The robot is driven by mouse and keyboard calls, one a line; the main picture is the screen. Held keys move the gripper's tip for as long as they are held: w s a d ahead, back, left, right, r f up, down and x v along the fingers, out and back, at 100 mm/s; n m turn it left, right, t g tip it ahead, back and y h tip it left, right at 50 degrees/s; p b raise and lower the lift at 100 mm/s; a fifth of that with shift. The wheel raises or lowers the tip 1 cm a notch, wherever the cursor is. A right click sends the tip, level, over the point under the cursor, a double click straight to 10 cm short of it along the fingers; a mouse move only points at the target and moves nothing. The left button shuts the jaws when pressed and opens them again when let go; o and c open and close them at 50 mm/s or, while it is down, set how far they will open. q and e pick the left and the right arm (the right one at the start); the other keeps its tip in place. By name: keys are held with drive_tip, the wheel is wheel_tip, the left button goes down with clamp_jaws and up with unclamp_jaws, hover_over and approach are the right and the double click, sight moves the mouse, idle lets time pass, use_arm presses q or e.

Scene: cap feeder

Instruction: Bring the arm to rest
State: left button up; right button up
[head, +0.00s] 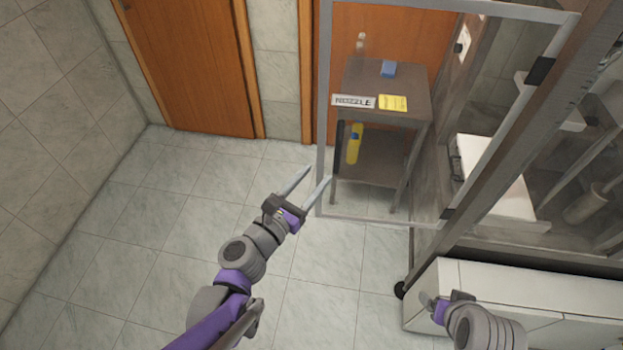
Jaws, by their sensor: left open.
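My left gripper (308,183) is open, with two thin grey fingers set apart and nothing between them. It is over the tiled floor, near the lower left corner of the framed clear door panel. The left arm comes up from the bottom of the view. Part of my right arm shows at the lower right, in front of the white cabinet; its gripper (430,302) shows only as a small end piece, and its fingers cannot be made out clearly.
A clear door (322,120) with a grey frame stands open in front of a small table (365,77). The table holds a NOZZLE label, a yellow note and a blue block (388,68). A white cabinet (480,272) stands at right. Floor at left is clear.

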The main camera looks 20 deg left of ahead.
use_arm(q)
drive_tip(key=shift+w, duration=0.25)
drive_tip(key=s+d+f+m+g+h, duration=0.1)
drive_tip(key=s+d+f+m+g, duration=0.2)
drive_tip(key=m, duration=0.6)
drive_tip(key=s+d+f+m+g+h, duration=0.1)
drive_tip(key=s+d+f+m+g, duration=0.2)
drive_tip(key=m, duration=0.7)
drive_tip(key=s+a+f+m+g+y, duration=0.4)
drive_tip(key=s+a+m, duration=0.4)
drive_tip(key=m, duration=0.6)
drive_tip(key=a+g+y, duration=0.1)
drive_tip(key=y, duration=0.1)
drive_tip(key=shift+f+g+y, duration=0.2)
drive_tip(key=shift+g+y, duration=0.1)
drive_tip(key=shift+g, duration=0.1)
